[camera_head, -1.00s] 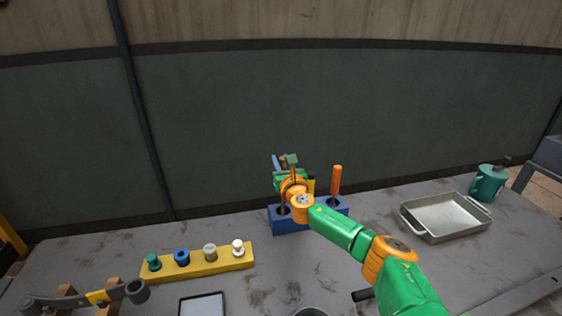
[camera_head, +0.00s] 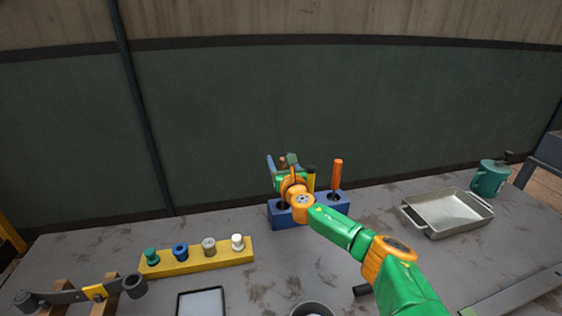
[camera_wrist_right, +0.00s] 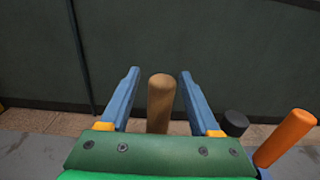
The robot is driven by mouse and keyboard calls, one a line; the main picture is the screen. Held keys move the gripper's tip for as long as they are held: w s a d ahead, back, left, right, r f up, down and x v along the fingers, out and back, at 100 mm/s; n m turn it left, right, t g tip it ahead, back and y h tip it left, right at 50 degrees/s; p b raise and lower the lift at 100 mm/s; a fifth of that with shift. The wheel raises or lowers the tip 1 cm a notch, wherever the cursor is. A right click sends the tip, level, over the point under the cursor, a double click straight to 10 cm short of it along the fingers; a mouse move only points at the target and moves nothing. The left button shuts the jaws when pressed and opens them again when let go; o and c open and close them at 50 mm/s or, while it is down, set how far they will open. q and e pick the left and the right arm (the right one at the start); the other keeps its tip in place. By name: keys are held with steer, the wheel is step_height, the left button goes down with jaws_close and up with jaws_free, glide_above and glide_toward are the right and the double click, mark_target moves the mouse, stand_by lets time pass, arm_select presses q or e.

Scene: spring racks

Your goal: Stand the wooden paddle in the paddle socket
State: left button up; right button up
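The wooden paddle shows in the right wrist view as a brown rounded handle (camera_wrist_right: 161,103), upright between my right gripper's fingers. My right gripper (camera_wrist_right: 160,75) is open, with a gap between each blue finger and the handle. In the head view the right gripper (camera_head: 281,162) is over the left part of the blue block (camera_head: 312,211). Only a small brown bit of the paddle (camera_head: 282,160) shows there. The paddle's lower end and the socket are hidden behind my gripper and wrist. My left gripper is not in view.
An orange-handled tool (camera_head: 337,174) and a black-and-yellow one (camera_head: 311,179) stand in the block, close to the right of my gripper. A yellow rack (camera_head: 198,258) with coloured pegs is at left. A metal tray (camera_head: 447,213) and a green mug (camera_head: 489,180) are at right.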

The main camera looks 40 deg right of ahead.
mark_target(284, 168)
steer(key=v, duration=0.7)
steer(key=shift+s+r, duration=0.1)
